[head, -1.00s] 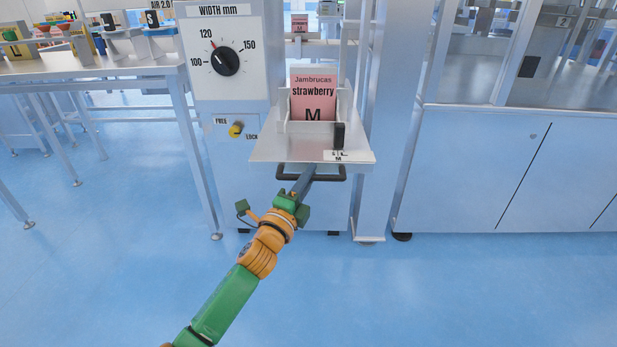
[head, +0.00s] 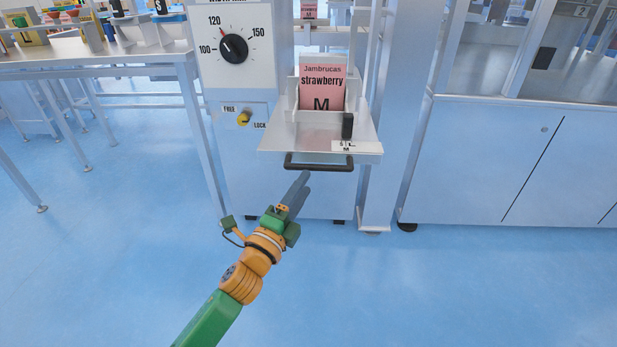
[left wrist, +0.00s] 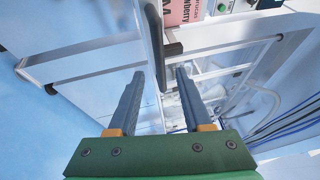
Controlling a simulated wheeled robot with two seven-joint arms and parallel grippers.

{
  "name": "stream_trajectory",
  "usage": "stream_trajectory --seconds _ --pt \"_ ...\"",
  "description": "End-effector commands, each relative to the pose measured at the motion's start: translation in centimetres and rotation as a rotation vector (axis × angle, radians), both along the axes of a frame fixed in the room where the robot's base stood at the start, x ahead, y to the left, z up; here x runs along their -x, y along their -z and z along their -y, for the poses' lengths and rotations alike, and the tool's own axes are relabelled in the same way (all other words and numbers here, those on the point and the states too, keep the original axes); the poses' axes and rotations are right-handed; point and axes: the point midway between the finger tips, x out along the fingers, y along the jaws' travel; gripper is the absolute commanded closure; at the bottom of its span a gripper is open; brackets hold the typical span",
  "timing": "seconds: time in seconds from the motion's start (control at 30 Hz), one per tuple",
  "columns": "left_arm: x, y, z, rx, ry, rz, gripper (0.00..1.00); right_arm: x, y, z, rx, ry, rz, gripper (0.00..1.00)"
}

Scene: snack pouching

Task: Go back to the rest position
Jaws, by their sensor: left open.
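My left gripper (head: 300,190) is in front of and below the tray's dark handle (head: 319,163) in the head view, apart from it. In the left wrist view its two grey fingers (left wrist: 156,95) are spread with nothing between them. The metal tray (head: 290,143) holds an upright pink strawberry pouch (head: 322,88) marked M. Part of the pouch also shows at the top of the left wrist view (left wrist: 180,12). My right gripper is in neither view.
The machine's width dial (head: 233,49) points near 120. A yellow knob (head: 244,118) sits between FREE and LOCK. A table (head: 90,64) stands at the left and a white cabinet (head: 500,160) at the right. The blue floor in front is clear.

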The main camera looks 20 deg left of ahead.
Motion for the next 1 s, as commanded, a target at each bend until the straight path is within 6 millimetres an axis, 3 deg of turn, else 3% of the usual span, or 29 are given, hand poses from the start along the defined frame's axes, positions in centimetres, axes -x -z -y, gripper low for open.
stream_trajectory --seconds 0.37,0.47,0.57,0.6,0.67,0.7,0.8,0.9,1.0 --pt "0.0 0.1 0.0 0.001 0.0 -0.001 0.5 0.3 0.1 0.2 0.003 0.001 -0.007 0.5" --pt "-0.2 2.5 -0.4 0.046 -0.007 -0.065 0.5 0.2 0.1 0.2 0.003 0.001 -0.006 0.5" --pt "0.1 10.2 -1.7 0.198 -0.045 -0.264 0.5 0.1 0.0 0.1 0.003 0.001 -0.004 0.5" --pt "0.9 14.4 -2.3 0.285 -0.074 -0.368 0.5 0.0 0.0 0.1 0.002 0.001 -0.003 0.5" --pt "2.8 20.7 -3.1 0.419 -0.135 -0.523 0.5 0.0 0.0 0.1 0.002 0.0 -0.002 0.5" --pt "4.6 24.6 -3.5 0.505 -0.182 -0.62 0.5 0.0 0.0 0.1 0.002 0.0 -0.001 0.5" --pt "10.5 33.2 -4.2 0.709 -0.327 -0.835 0.5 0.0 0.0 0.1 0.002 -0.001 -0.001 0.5" --pt "16.9 39.5 -4.5 0.871 -0.484 -1.0 0.5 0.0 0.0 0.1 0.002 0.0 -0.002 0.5" --pt "23.0 43.7 -4.6 0.992 -0.635 -1.117 0.5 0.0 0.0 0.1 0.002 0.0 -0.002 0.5"
